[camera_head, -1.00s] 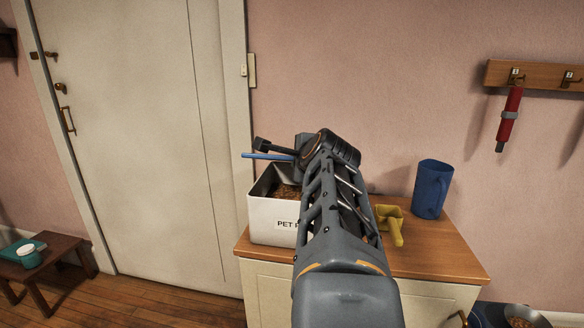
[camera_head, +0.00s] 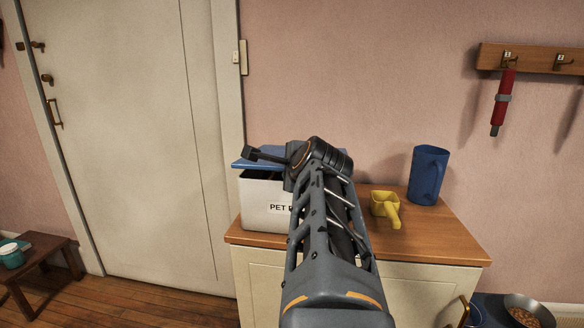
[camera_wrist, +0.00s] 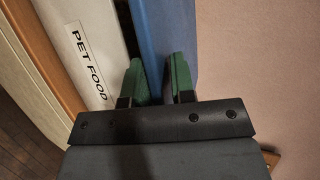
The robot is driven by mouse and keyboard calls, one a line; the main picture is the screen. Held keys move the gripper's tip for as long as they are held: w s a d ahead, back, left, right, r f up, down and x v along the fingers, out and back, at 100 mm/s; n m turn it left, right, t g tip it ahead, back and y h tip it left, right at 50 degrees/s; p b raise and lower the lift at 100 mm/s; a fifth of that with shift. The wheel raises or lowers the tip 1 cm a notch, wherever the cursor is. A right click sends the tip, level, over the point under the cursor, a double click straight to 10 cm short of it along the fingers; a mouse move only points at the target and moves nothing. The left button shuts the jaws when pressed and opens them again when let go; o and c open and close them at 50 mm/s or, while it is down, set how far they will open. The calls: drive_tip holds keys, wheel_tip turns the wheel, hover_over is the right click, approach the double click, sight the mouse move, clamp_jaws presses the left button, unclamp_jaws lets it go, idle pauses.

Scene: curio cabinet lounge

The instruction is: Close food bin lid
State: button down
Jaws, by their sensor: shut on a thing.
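The white food bin (camera_head: 262,207), labelled PET FOOD, stands at the left end of the wooden-topped cabinet. Its blue lid (camera_head: 243,163) lies over the bin, nearly level, with a dark gap under its front edge. In the wrist view the lid (camera_wrist: 166,35) runs between my green fingertips, beside the white bin wall (camera_wrist: 82,28). My gripper (camera_wrist: 160,80) is shut on the lid's edge. In the head view my arm covers the right part of the bin and lid, and the fingertips are hard to make out.
A red tool (camera_head: 502,103) hangs from the wall rack. A metal bowl (camera_head: 528,310) is low at the right.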

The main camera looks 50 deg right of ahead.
drive_tip(key=shift+f, duration=0.25)
drive_tip(key=c, duration=1.2)
unclamp_jaws()
drive_tip(key=shift+d, duration=0.15)
drive_tip(key=shift+o, duration=0.2)
drive_tip(key=shift+r, duration=0.1)
drive_tip(key=shift+r, duration=0.15)
